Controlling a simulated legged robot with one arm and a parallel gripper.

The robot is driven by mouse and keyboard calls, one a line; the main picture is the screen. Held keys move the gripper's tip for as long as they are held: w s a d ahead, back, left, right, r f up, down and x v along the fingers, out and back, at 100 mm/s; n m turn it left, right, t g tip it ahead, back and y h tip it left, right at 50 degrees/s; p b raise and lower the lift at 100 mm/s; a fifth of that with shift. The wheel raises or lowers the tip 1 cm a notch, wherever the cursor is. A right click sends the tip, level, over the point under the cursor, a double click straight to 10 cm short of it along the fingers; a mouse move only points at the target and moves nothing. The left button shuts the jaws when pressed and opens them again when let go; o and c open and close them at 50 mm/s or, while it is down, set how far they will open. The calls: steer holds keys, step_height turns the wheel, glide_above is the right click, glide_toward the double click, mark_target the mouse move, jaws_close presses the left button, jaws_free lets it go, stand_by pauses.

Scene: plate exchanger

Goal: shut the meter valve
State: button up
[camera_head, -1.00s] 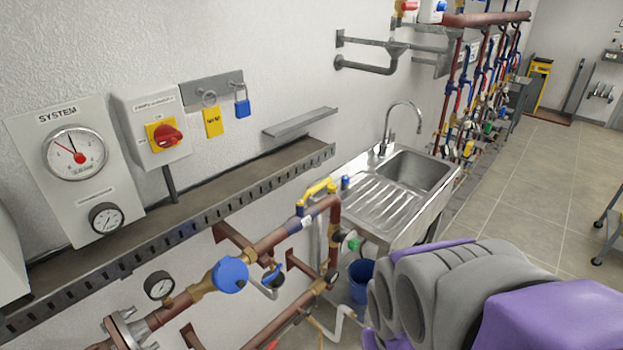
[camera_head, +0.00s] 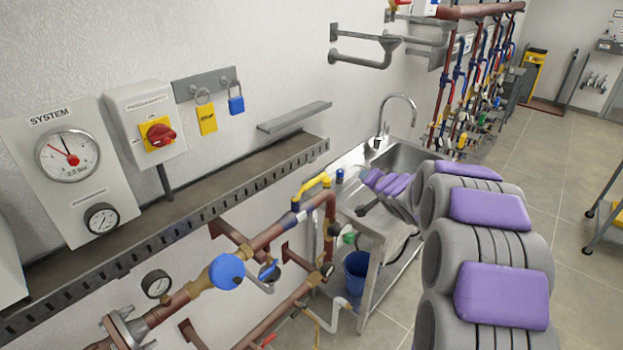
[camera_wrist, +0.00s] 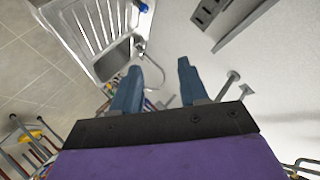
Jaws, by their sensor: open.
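A yellow lever handle (camera_head: 311,190) sits on the copper pipe just left of the sink. It lies along the pipe run, beside a bend. A round blue meter cap (camera_head: 227,271) is on the same pipe, lower left. A smaller blue handle (camera_head: 268,271) sits just right of the cap. Which handle is the meter valve is not marked legibly. My gripper (camera_wrist: 160,66) shows two blue-grey fingers spread apart, with nothing between them. In the head view, my arm's end is over the sink's front, right of the yellow handle and apart from it.
The steel sink (camera_head: 352,190) with its tap stands behind my arm. A slotted shelf (camera_head: 180,220) runs along the wall above the pipe. A pressure gauge (camera_head: 157,284) rises from the pipe. A blue bucket (camera_head: 356,268) is under the sink. Open floor lies right.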

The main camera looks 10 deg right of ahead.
steer(key=w+f+t+y, duration=0.2)
steer(key=w+f+y, duration=0.1)
steer(key=w+y, duration=0.15)
steer(key=m+y+p, duration=0.1)
steer(key=y, duration=0.6)
glide_toward(312, 180)
steer(key=shift+g, duration=0.4)
steer(key=x, duration=0.3)
steer(key=d+b+x, duration=0.1)
steer(key=x, duration=0.3)
steer(key=w+b+x, duration=0.1)
steer(key=x, duration=0.3)
steer(key=shift+w+f, duration=0.25)
steer(key=shift+f, duration=0.05)
steer(key=shift+c, duration=0.3)
jaws_close()
